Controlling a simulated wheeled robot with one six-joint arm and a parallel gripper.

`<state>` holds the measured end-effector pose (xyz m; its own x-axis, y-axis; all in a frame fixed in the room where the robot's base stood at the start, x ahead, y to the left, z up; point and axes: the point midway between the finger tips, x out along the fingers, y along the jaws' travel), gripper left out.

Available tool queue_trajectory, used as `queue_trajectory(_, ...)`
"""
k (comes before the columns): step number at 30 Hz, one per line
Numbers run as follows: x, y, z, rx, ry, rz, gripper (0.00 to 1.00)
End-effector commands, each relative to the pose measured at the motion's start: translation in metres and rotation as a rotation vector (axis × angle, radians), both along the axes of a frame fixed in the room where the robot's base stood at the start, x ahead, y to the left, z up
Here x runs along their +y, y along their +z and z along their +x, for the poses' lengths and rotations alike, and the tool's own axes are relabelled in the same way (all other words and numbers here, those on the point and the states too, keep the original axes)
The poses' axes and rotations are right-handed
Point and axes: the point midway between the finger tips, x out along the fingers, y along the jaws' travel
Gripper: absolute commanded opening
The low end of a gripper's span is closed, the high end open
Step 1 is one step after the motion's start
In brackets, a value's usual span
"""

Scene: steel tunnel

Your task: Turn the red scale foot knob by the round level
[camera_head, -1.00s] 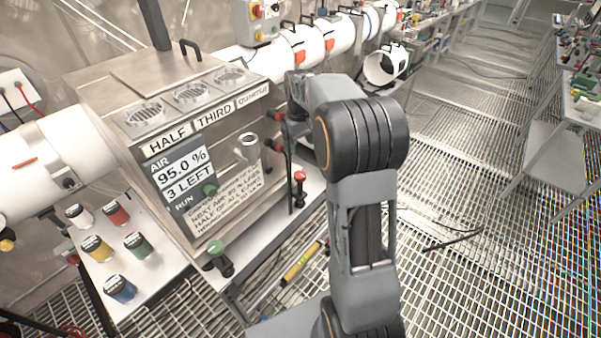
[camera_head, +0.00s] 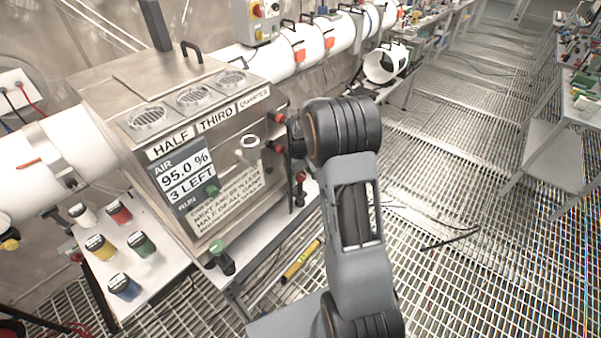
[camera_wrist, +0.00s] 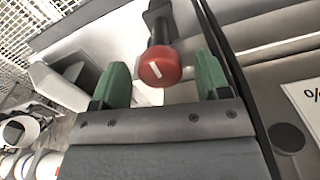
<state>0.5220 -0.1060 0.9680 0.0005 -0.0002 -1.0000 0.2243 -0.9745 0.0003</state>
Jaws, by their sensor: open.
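The red scale foot knob (camera_head: 300,177) tops a dark post at the right front corner of the steel box's white base. In the wrist view the red knob (camera_wrist: 160,66) has a white line on its face and a black stem behind it. My gripper (camera_wrist: 160,82) is open, with one green finger on each side of the knob in the picture. I see a gap on both sides, and the fingers are not closed on it. In the head view my arm hides the gripper. I cannot pick out the round level.
The steel box (camera_head: 190,70) with its display stands close behind the knob. A green knob (camera_head: 217,247) is at the other front corner. Several colored jars stand on a white shelf (camera_head: 150,276) at left. A yellow tool (camera_head: 301,259) lies below.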

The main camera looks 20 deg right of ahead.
Motion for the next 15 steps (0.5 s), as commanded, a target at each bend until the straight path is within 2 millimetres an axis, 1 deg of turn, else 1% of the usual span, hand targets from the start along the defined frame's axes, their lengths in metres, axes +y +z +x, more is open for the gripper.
queue_trajectory(6, 0.0001, -0.0003, -0.0001, 0.0, 0.0, 0.0, 0.69)
queue_trajectory(8, 0.0, -0.0002, -0.0001, 0.0, 0.0, 0.0, 0.65)
queue_trajectory(15, 0.0, 0.0, -0.0001, 0.0, 0.0, 0.0, 0.42)
